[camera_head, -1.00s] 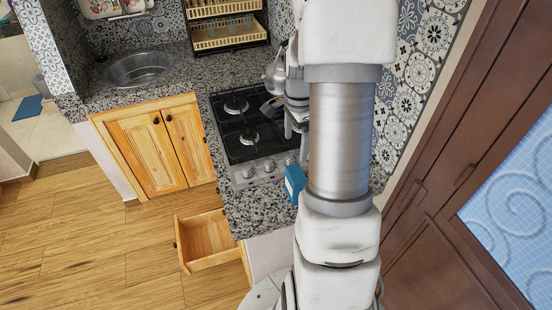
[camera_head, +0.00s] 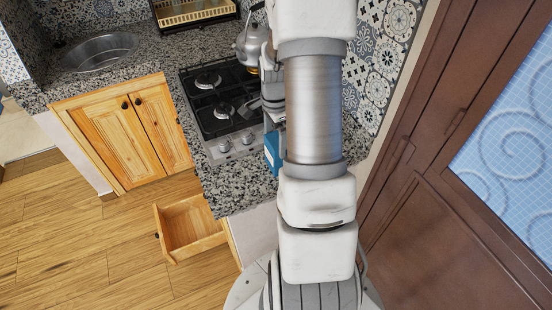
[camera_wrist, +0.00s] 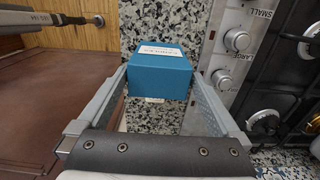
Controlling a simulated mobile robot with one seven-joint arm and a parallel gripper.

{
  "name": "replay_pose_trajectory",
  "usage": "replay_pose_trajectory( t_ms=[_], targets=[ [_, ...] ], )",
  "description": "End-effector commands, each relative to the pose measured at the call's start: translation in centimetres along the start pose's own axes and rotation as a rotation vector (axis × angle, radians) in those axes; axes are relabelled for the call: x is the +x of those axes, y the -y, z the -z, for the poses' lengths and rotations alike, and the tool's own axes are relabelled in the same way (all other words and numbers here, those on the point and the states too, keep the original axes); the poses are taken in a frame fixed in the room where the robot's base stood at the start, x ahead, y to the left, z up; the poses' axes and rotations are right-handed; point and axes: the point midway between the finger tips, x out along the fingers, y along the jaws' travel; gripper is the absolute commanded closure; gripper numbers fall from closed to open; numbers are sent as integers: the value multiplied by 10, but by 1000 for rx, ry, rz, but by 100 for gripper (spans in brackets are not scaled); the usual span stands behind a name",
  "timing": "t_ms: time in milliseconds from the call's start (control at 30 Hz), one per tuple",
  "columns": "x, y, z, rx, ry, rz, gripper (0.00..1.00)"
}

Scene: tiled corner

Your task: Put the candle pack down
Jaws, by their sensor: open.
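The candle pack is a blue box (camera_wrist: 158,75) with a white printed label. In the wrist view it is over the speckled granite counter (camera_wrist: 150,118), near the stove's knob panel. My gripper (camera_wrist: 157,84) is open, with one finger on each side of the box's near end. Gaps show beside the box, so the fingers do not appear closed on it. In the head view the pack (camera_head: 272,149) shows beside my arm, which hides part of it. I cannot tell for sure whether its base rests on the granite.
A black gas stove (camera_head: 216,98) with a kettle (camera_head: 250,42) is behind the pack. An open wooden drawer (camera_head: 190,226) juts out below the counter. A brown door (camera_head: 440,190) is at the right. Bare granite (camera_head: 235,187) lies at the counter's front end.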

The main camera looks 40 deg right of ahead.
Motion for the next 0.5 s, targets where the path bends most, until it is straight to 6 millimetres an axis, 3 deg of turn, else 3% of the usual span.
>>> replay_pose_trajectory(
  t_ms=[167,500],
  targets=[
    [8,0,1,1,0,0,0],
    [53,-1,2,-1,0,1,0]
  ],
)
